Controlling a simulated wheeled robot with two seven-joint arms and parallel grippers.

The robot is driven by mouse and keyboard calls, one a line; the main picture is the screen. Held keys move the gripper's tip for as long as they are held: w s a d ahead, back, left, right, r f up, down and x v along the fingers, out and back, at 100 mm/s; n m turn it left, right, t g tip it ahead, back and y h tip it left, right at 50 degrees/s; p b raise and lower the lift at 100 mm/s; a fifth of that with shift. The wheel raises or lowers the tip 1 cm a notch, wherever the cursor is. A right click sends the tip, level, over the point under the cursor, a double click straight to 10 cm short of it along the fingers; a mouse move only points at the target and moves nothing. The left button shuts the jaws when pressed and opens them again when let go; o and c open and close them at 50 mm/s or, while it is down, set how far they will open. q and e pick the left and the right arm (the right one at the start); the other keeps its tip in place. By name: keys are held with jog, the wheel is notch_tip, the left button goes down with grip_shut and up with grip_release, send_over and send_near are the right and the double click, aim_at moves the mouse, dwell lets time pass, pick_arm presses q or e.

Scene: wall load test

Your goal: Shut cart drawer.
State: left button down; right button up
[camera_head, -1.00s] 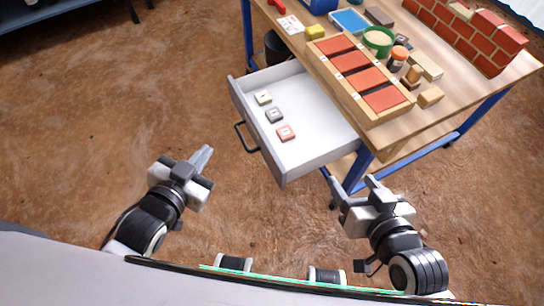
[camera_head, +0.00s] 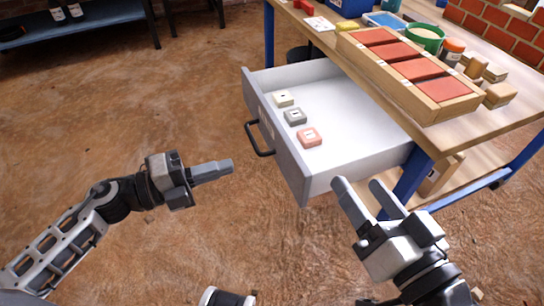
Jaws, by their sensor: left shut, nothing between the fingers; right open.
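The cart drawer (camera_head: 291,158) is white and grey and stands pulled out from the wooden-topped cart (camera_head: 510,125). Its dark handle (camera_head: 258,140) is on the front panel, facing left. In the drawer lie a white block (camera_head: 284,98), a grey block (camera_head: 295,116) and a pink block (camera_head: 309,137). My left gripper (camera_head: 228,166) is shut and empty, left of the drawer front and a little below the handle in the picture, apart from it. My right gripper (camera_head: 358,190) is open and empty, with its fingertips close to the drawer's near side; I cannot tell whether they touch.
On the cart top are a wooden tray of red bricks (camera_head: 440,91), a green tub (camera_head: 425,46), wooden blocks (camera_head: 500,95) and a brick wall (camera_head: 490,35). A blue cart leg (camera_head: 410,178) stands near my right gripper. A blue bench (camera_head: 80,27) is at the back left. The floor between is clear.

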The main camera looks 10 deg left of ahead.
aim_at(287, 148)
pick_arm(q)
jog(key=b+x, duration=0.1)
jog(key=x, duration=0.8)
jog(key=shift+w+d, duration=0.45)
jog(key=shift+d, duration=0.15)
pick_arm(e)
jog(key=shift+w+d+r+n+t+y, duration=0.15)
jog(key=shift+w+r+n+t, duration=0.35)
jog(key=shift+r, duration=0.2)
jog(key=shift+w+d+r+n+t+y, duration=0.15)
jog(key=shift+w+r+n+t, duration=0.2)
jog(key=shift+r+n+t, duration=0.25)
jog(key=shift+r, duration=0.1)
